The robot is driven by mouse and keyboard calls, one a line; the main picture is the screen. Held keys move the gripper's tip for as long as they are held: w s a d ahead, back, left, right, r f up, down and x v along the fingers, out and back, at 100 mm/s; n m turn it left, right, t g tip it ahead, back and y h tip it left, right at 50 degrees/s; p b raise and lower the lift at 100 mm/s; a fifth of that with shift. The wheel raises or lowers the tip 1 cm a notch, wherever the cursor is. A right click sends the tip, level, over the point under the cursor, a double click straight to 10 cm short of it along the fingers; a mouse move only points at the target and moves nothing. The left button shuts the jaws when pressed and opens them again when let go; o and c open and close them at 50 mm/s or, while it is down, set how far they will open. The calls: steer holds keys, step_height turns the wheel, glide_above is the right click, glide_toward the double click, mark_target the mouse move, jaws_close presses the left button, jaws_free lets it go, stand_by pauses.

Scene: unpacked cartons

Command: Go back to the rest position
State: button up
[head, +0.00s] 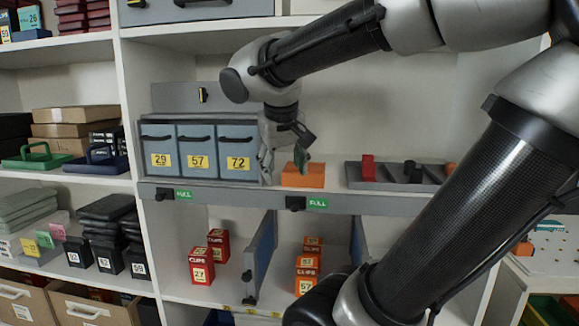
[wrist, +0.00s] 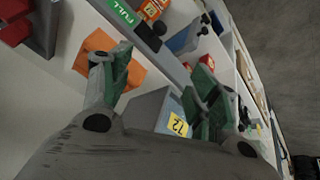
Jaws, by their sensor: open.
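My gripper (head: 286,160) hangs from my arm in front of the middle shelf, between the blue-grey drawer marked 72 (head: 238,152) and an orange block (head: 303,175). In the wrist view, the two green-padded fingers of my gripper (wrist: 163,70) stand apart with nothing between them. The orange block (wrist: 92,52) lies behind the left finger in that view. The drawer with the yellow 72 label (wrist: 171,117) shows low between the fingers.
A grey tray (head: 353,176) holds red, black and orange pieces right of the orange block. Red CLUPS boxes (head: 201,266) and orange boxes (head: 306,275) stand on the shelf below, with blue dividers (head: 261,258). Green FULL labels (head: 318,203) mark the shelf edge.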

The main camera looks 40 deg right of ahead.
stand_by(0.5)
steer(key=s+a+f+n+y, duration=0.3)
steer(key=s+a+f, duration=0.1)
steer(key=s+f, duration=0.3)
steer(key=shift+a+f+y, duration=0.3)
steer(key=shift+a, duration=0.05)
stand_by(0.4)
steer(key=shift+c, duration=0.2)
